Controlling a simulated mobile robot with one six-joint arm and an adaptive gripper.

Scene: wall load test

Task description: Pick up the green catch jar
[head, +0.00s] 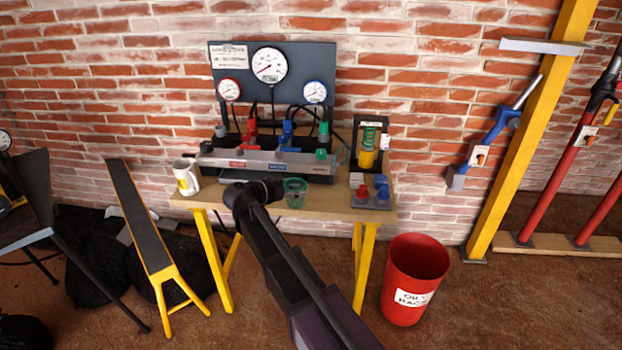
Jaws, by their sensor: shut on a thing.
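A green translucent catch jar (296,193) is near the front edge of the wooden table, just right of the end of my arm. My gripper (279,190) is at the jar's left side and is shut on it. The fingers are small and dark here, so the exact contact is hard to make out. Whether the jar touches the tabletop cannot be told.
A gauge panel (330,75) with hoses and a grey manifold (262,163) stands behind the jar. A white mug (186,178) is at the table's left, and a block with red and blue knobs (372,199) at its right. A red bin (412,275) stands on the floor.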

